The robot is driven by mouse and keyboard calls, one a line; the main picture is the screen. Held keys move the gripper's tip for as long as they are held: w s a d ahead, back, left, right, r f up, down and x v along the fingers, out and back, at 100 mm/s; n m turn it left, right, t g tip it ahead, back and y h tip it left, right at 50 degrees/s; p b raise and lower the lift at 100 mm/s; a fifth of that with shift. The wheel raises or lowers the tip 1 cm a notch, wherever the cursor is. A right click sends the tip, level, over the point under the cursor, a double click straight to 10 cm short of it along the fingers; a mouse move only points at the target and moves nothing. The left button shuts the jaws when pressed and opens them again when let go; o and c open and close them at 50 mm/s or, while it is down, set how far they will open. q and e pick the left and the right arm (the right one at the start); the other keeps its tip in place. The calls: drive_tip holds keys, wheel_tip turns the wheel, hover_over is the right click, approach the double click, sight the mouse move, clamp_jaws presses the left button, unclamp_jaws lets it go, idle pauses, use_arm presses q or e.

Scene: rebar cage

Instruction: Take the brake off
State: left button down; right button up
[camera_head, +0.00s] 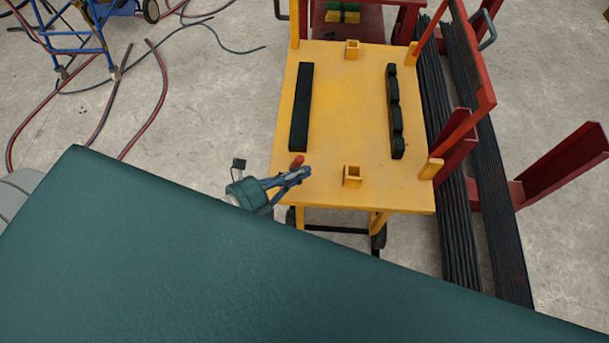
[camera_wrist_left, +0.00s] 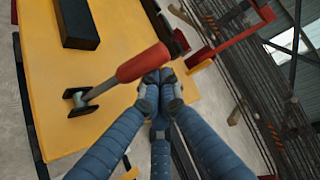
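The brake lever has a red handle (camera_head: 297,161) and stands at the near left corner of the yellow cart (camera_head: 345,110). In the left wrist view the red handle (camera_wrist_left: 142,62) slants up to the right from a grey rod set in a dark bracket (camera_wrist_left: 80,100). My left gripper (camera_head: 303,173) is right beside the handle in the head view. In the wrist view its blue fingers (camera_wrist_left: 160,84) come together at the tips, close to the handle's right end. I cannot tell whether they touch it. My right gripper is not in view.
Long dark rebar bundles (camera_head: 458,190) and red supports (camera_head: 560,165) stand at the right. A blue frame (camera_head: 80,45) and red hoses (camera_head: 150,115) are at the left.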

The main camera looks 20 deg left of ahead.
sight(293, 164)
use_arm(q)
drive_tip(key=a, duration=0.1)
drive_tip(key=a+r, duration=0.1)
drive_tip(key=s+a, duration=0.1)
drive_tip(key=a, duration=0.1)
drive_tip(key=shift+a+r, duration=0.1)
drive_tip(key=shift+r, duration=0.05)
drive_tip(key=shift+s+a+f+p, duration=0.1)
drive_tip(key=shift+s+a+f, duration=0.15)
drive_tip(key=shift+a, duration=0.55)
drive_tip(key=shift+s+a+f+p, duration=0.15)
drive_tip(key=shift+s+a, duration=0.1)
drive_tip(key=shift+a, duration=0.55)
drive_tip(key=shift+s+a+f+p, duration=0.1)
drive_tip(key=shift+s+a+f, duration=0.15)
drive_tip(key=shift+a, duration=0.55)
drive_tip(key=shift+a, duration=0.2)
drive_tip(key=v, duration=1.1)
drive_tip(key=shift+s+r, duration=0.4)
drive_tip(key=shift+s, duration=0.05)
drive_tip(key=shift+d, duration=0.1)
